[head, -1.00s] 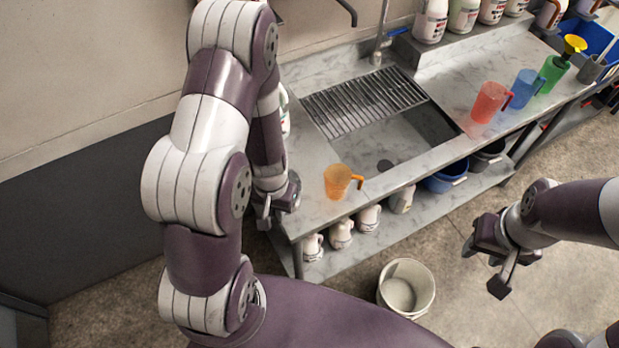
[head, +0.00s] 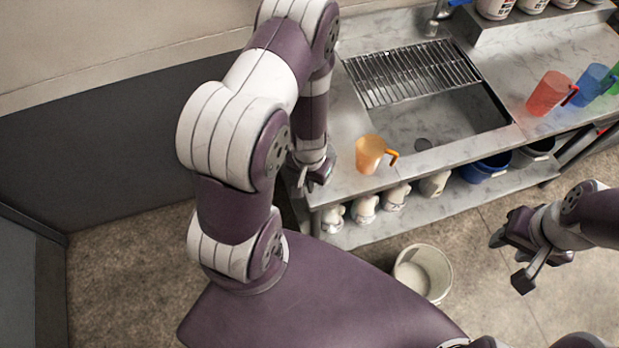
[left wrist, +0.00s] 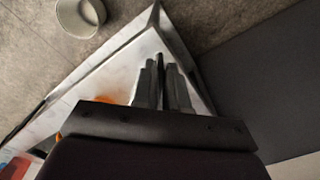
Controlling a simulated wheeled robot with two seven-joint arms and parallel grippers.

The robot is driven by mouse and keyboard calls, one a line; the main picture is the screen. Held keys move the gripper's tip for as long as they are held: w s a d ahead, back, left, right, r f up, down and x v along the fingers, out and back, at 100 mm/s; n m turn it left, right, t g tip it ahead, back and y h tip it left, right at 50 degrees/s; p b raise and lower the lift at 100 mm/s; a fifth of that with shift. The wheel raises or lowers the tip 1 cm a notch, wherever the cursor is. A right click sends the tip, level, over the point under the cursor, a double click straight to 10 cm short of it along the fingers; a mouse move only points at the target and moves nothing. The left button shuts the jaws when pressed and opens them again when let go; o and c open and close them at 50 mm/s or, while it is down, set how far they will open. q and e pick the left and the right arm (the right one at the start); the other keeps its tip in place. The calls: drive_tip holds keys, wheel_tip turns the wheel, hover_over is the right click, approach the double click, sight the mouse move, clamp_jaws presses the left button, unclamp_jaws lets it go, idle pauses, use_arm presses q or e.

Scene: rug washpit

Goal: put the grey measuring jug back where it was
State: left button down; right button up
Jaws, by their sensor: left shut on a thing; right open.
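No grey measuring jug can be made out for sure in the current views. My left gripper (head: 308,180) is at the near left corner of the steel counter (head: 345,185), left of the orange jug (head: 370,155). In the left wrist view its fingers (left wrist: 161,88) are close together around a thin dark thing (left wrist: 160,68), which I cannot identify. My right gripper (head: 510,260) is open and empty above the floor, right of the white bucket (head: 423,272).
A red jug (head: 549,93) and a blue jug (head: 593,82) stand on the counter right of the sink (head: 460,115). A drying rack (head: 410,72) lies over the sink's back. White bottles (head: 365,208) and a blue bucket (head: 487,167) fill the lower shelf.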

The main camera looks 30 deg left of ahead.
use_arm(q)
drive_tip(key=c, duration=1.2)
unclamp_jaws()
drive_tip(key=shift+s, duration=0.2)
drive_tip(key=shift+o, duration=0.2)
drive_tip(key=shift+w+f, duration=0.1)
drive_tip(key=shift+w, duration=0.25)
drive_tip(key=s+d+r+m+t+p, duration=0.1)
drive_tip(key=d+r+p, duration=0.2)
drive_tip(key=r, duration=1.1)
drive_tip(key=s+d+r+p, duration=0.2)
drive_tip(key=r+p, duration=0.2)
drive_tip(key=r, duration=1.1)
wheel_tip(320, 180, down, 18)
drive_tip(key=w+b, duration=0.1)
drive_tip(key=b, duration=1.6)
drive_tip(key=shift+a, duration=0.2)
